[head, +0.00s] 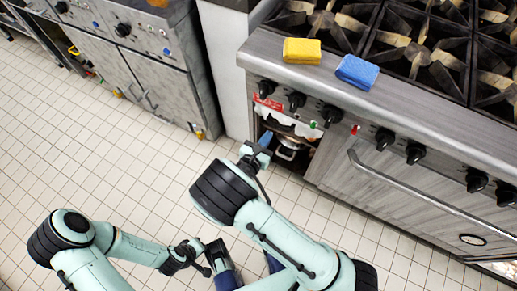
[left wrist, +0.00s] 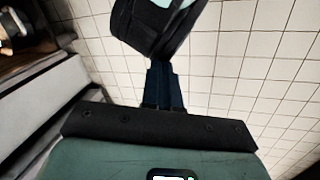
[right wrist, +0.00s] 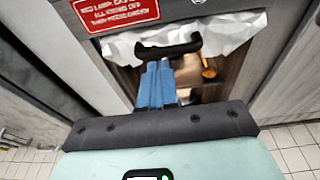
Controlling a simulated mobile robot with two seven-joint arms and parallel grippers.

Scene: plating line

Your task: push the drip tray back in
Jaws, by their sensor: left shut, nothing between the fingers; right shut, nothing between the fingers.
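The drip tray shows in the head view as a pale, crumpled lined edge (head: 290,122) below the range's knobs. In the right wrist view its white lining (right wrist: 222,38) hangs around a black handle (right wrist: 170,49). My right gripper (head: 263,139) is shut and empty at the tray's front. Its blue fingertips (right wrist: 157,66) overlap the handle's underside in the right wrist view; I cannot tell whether they touch. My left gripper (left wrist: 163,68) is shut and empty, low over the floor, away from the tray.
A yellow sponge (head: 302,51) and a blue sponge (head: 357,71) lie on the range's front ledge. Several black knobs and a long oven handle (head: 430,197) stick out nearby. An open compartment with metal items (head: 288,150) lies below the tray. The tiled floor (head: 120,160) is clear at left.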

